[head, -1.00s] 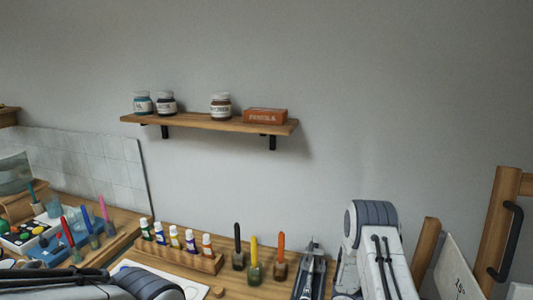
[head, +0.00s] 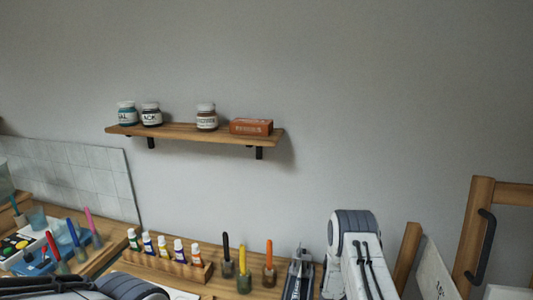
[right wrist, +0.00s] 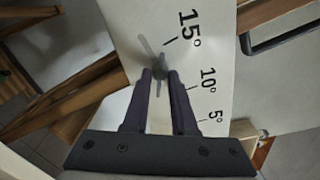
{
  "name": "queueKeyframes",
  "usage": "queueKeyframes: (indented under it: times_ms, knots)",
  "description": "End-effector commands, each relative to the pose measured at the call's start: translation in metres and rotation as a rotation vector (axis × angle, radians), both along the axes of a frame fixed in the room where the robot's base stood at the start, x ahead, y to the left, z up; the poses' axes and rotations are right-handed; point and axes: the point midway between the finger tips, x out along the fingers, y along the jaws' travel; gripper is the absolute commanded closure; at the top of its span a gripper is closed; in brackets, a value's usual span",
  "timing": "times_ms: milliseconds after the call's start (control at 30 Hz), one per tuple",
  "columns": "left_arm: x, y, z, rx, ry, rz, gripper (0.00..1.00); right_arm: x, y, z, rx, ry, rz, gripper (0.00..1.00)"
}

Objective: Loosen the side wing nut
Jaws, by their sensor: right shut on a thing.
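The grey wing nut (right wrist: 157,64) shows in the right wrist view, in front of a white angle plate (right wrist: 212,62) marked 15°, 10° and 5°. In the head view the white plate (head: 434,272) is partly seen at the lower right; the nut and both grippers are not visible there.
A wooden frame with a black handle (head: 481,247) stands at the right of the head view. The bench (head: 213,287) carries paint tubes (head: 162,247) and brushes in small pots (head: 244,270). A wall shelf (head: 190,132) holds jars and a red box (head: 251,126).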

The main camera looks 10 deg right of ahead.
Motion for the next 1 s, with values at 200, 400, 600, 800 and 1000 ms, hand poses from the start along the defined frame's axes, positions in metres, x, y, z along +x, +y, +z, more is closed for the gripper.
queueKeyframes:
  times_ms: [200, 400, 600, 800, 1000]
  knots:
    - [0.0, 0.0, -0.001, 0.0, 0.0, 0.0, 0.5, 0.0, 0.0, 0.0, 0.0, 0.001, 0.0, 0.6]
    - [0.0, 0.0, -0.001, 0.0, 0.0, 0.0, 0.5, 0.002, 0.002, 0.0, -0.001, -0.001, 0.001, 0.6]
    - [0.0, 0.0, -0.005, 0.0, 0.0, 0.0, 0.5, 0.011, 0.018, -0.001, -0.001, -0.003, 0.003, 0.6]
    - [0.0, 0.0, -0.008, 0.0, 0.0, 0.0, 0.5, 0.02, 0.036, -0.001, -0.002, -0.002, 0.002, 0.6]
    - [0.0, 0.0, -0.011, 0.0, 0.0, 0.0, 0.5, 0.028, 0.05, -0.001, -0.002, -0.002, 0.001, 0.6]
